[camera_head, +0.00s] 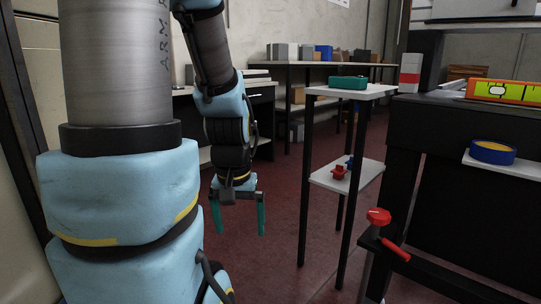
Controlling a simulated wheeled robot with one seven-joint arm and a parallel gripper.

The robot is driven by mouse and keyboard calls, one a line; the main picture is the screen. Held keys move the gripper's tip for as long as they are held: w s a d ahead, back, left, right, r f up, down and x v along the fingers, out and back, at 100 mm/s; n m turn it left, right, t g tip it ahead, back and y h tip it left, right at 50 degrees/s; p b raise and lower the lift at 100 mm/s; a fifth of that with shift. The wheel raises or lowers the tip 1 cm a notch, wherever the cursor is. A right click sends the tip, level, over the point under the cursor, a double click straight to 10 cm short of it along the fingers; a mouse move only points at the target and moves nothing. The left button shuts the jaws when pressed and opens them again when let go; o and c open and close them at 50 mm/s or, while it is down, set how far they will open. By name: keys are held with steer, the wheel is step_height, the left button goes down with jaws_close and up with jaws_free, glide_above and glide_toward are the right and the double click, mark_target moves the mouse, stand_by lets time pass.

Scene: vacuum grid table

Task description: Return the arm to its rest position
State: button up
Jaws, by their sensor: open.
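My gripper (239,218) hangs at the end of my arm, near the middle of the picture, pointing down. Its two teal fingers are apart with nothing between them. Red floor shows behind and below the fingers. My light-blue arm fills the left of the view and hides what is behind it. The gripper is left of the small two-level stand (315,180) and apart from it in the picture.
The stand holds a green case (348,83) on top and small red and blue parts (339,172) below. A red-handled clamp (379,216) juts out. Open floor (265,270) lies in the middle.

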step_height(320, 180, up, 38)
steer(key=p, duration=3.6)
steer(key=shift+w+p, duration=0.3)
steer(key=shift+p, duration=0.05)
steer(key=shift+f, duration=0.1)
